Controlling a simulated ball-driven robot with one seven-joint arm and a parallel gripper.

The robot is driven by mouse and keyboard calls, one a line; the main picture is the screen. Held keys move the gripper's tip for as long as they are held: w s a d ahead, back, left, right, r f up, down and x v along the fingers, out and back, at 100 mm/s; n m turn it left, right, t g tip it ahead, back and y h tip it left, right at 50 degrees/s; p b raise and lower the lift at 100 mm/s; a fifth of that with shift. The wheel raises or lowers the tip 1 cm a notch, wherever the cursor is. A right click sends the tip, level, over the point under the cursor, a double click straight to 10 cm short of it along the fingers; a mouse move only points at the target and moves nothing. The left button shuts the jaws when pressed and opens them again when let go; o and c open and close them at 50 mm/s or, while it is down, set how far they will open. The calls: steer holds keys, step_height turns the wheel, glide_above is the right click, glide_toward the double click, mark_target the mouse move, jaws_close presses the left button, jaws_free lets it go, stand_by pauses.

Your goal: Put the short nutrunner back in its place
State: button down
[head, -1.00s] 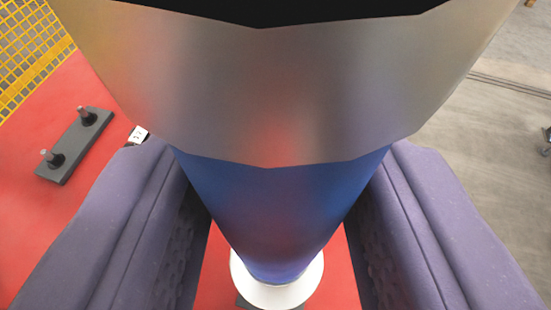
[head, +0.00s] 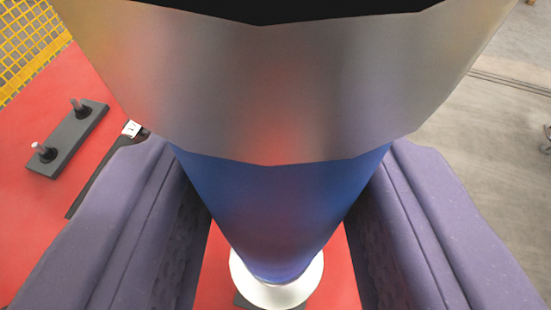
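The short nutrunner (head: 280,200) fills the middle of the head view, very close to the camera. It has a wide silver-grey upper part with a dark top, and a blue body that narrows downward. A white round part (head: 277,292) shows around its lower end; I cannot tell whether it belongs to the tool or lies below it. My gripper (head: 275,225) has its two purple padded fingers on either side of the blue body and is shut on it. The place for the nutrunner cannot be made out for certain.
A red surface (head: 40,130) lies below. On it at left are a dark plate (head: 68,141) with two upright pegs and a dark strip (head: 88,195) near a white label (head: 131,129). Yellow mesh (head: 30,40) stands at upper left. Grey floor (head: 480,150) lies right.

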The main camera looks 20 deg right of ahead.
mark_target(279, 268)
steer(key=shift+f+b, duration=1.2)
steer(key=shift+f, duration=0.4)
steer(key=c, duration=0.5)
jaws_free()
steer(key=shift+f, duration=0.1)
steer(key=shift+s, duration=0.15)
steer(key=p+v, duration=0.2)
steer(key=v, duration=0.5)
steer(key=shift+s+a, duration=0.15)
steer(key=shift+s, duration=0.1)
steer(key=shift+s, duration=0.1)
